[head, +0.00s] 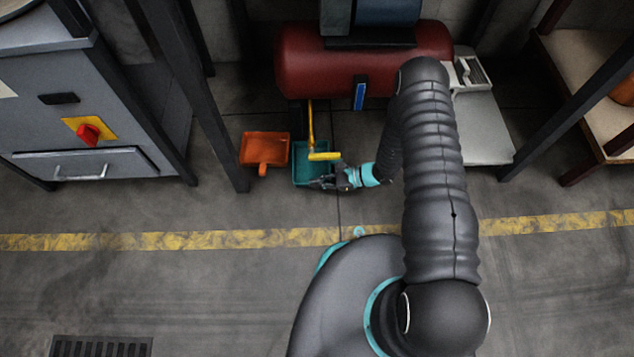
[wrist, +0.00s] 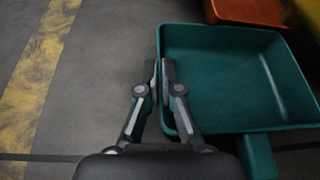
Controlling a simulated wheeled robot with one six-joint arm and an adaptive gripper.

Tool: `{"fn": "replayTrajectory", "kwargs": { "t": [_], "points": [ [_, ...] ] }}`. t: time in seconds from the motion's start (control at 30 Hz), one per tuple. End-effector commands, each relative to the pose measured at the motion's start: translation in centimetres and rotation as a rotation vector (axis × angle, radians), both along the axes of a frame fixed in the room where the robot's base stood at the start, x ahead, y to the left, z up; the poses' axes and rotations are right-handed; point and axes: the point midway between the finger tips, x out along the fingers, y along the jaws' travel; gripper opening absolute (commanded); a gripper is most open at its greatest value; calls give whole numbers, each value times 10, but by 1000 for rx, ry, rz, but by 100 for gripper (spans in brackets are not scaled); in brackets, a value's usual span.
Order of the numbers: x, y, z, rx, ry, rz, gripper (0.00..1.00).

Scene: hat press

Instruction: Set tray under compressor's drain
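The teal tray (head: 301,177) lies on the floor in front of the red compressor tank (head: 365,70). A yellow drain pipe (head: 311,125) comes down from the tank's left part, and its yellow end (head: 325,156) overlaps the tray in the head view; the height between them cannot be told. My gripper (head: 327,181) is at the tray's near right side. In the wrist view, the fingers (wrist: 161,75) are closed on one side wall of the tray (wrist: 225,80), one finger on each side. The tray looks empty, and its short handle (wrist: 258,155) shows at the bottom.
An orange scoop-like tray (head: 264,149) lies on the floor just left of the teal tray. A dark metal post (head: 205,95) and a grey cabinet (head: 90,110) stand further left. A pale platform (head: 483,125) is at the right. The floor by the yellow line (head: 250,238) is clear.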

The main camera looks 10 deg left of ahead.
Motion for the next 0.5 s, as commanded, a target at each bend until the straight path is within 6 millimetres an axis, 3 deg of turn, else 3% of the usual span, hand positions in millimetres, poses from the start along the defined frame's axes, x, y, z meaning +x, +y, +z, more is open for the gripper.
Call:
{"fn": "replayTrajectory", "kwargs": {
  "t": [0.23, 0.33, 0.5],
  "points": [
    [0, 0, -5, 0, 0, 1, 0],
    [0, 0, -3, 0, 0, 1, 28],
    [0, 0, -3, 0, 0, 1, 31]
  ]
}}
